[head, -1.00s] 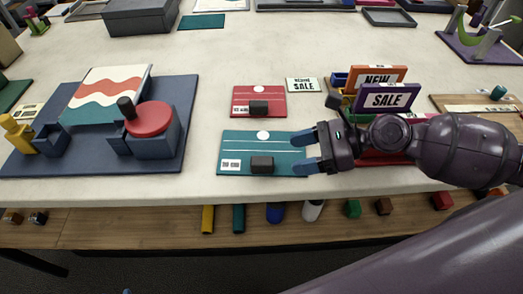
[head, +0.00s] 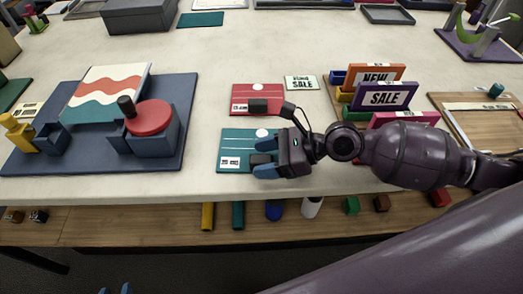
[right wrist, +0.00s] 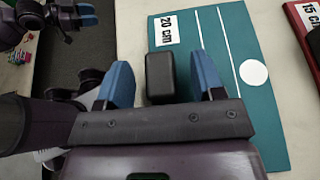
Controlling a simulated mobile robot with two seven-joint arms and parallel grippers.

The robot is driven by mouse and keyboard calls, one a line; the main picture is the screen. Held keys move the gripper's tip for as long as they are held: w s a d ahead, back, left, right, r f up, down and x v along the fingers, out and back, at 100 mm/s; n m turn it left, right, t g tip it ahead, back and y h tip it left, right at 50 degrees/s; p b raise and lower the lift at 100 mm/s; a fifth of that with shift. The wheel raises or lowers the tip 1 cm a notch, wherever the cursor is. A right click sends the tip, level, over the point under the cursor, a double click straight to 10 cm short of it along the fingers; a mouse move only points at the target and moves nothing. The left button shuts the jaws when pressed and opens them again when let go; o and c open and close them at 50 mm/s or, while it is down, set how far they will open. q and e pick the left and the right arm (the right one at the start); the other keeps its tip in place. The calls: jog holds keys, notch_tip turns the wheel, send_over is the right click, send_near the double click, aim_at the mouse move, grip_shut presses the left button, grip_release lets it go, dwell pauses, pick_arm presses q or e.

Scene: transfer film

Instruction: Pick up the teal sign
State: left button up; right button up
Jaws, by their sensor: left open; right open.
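The teal sign (head: 229,142) lies flat near the front edge of the table. It has a white "20 cm" label, white lines, a white dot and a black block (right wrist: 160,78), and it fills much of the right wrist view (right wrist: 236,42). My right gripper (head: 259,165) is open over the sign's right part, with its blue fingers on either side of the block. I cannot tell whether they touch it. My left gripper (head: 115,289) is open, with only its blue fingertips showing at the bottom edge of the head view.
A similar red sign (head: 240,92) lies just behind, with a small "SALE" card (head: 301,83) beside it. Upright signs, including a purple "SALE" sign (head: 385,96), stand close behind my right arm. A navy board (head: 180,90) with blocks lies left. A shelf runs below the table.

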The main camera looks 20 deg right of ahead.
jog(key=shift+c, duration=0.2)
jog(key=c, duration=1)
